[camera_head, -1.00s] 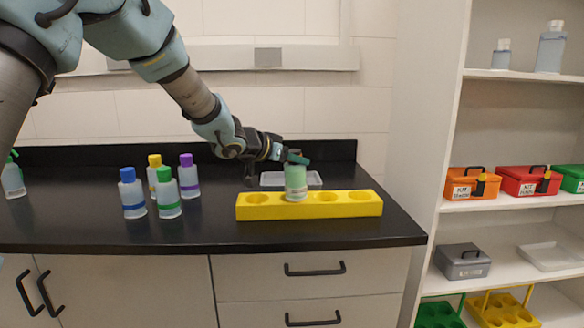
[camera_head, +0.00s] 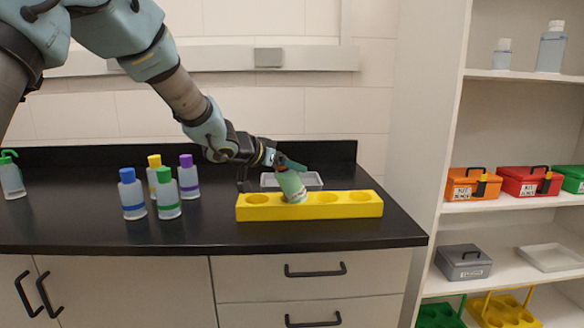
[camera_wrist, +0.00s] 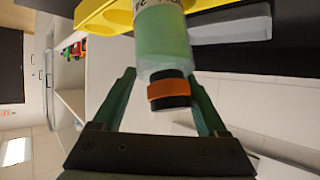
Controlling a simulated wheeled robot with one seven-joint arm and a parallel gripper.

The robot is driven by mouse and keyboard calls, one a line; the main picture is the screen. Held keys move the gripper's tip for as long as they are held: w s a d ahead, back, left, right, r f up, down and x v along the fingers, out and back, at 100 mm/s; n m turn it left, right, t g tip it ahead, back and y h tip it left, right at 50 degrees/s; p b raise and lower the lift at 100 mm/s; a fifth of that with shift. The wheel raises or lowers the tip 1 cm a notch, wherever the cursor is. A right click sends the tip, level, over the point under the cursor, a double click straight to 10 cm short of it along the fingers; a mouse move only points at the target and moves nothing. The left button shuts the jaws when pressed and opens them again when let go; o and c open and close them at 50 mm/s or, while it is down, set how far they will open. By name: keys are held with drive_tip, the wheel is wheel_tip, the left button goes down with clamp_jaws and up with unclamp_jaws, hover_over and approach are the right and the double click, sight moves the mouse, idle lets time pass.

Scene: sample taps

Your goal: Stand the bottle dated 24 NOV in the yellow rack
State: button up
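A bottle of green liquid (camera_head: 291,186) with a black cap and an orange band leans in the yellow rack (camera_head: 249,212). Its top tips left toward my gripper (camera_head: 289,164), and its base is at a middle hole. In the wrist view the bottle (camera_wrist: 164,45) lies between the two fingers of my gripper (camera_wrist: 163,74), their tips at its sides below the cap. Label print is cut off at the top edge and I cannot read a date. Its base is hidden.
Several bottles with blue (camera_head: 132,195), yellow (camera_head: 155,172), green (camera_head: 167,195) and purple (camera_head: 188,178) caps stand left of the rack. A green-topped bottle (camera_head: 11,177) stands far left. Shelves (camera_head: 510,78) stand at the right.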

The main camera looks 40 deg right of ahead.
drive_tip(key=w+v, duration=0.1)
drive_tip(key=v, duration=0.9)
drive_tip(key=shift+s+a, duration=0.15)
drive_tip(key=shift+s, duration=0.3)
drive_tip(key=shift+r, duration=0.1)
drive_tip(key=w+a+f+n+t+y, duration=0.2)
drive_tip(key=w+a+f+n+y, duration=0.15)
drive_tip(key=a, duration=0.55)
drive_tip(key=w+a+f+n+t+y, duration=0.25)
drive_tip(key=w+a, duration=0.25)
drive_tip(key=a, duration=0.5)
drive_tip(key=w+a+f+n+t+y, duration=0.25)
drive_tip(key=w+a, duration=0.25)
drive_tip(key=a, duration=0.4)
drive_tip(key=s+a+f+n+g+y, duration=0.2)
drive_tip(key=s+a+f+n+g, duration=0.1)
drive_tip(key=s+a, duration=0.4)
drive_tip(key=s+a+f+n+g+y+p, duration=0.1)
drive_tip(key=s+a+f+n+g+y, duration=0.1)
drive_tip(key=s+a, duration=0.6)
drive_tip(key=a+f+n+g, duration=0.1)
drive_tip(key=a+f+n, duration=0.1)
drive_tip(key=a, duration=0.3)
drive_tip(key=shift+a+g, duration=0.15)
drive_tip(key=shift+g, duration=0.25)
drive_tip(key=shift+w, duration=0.1)
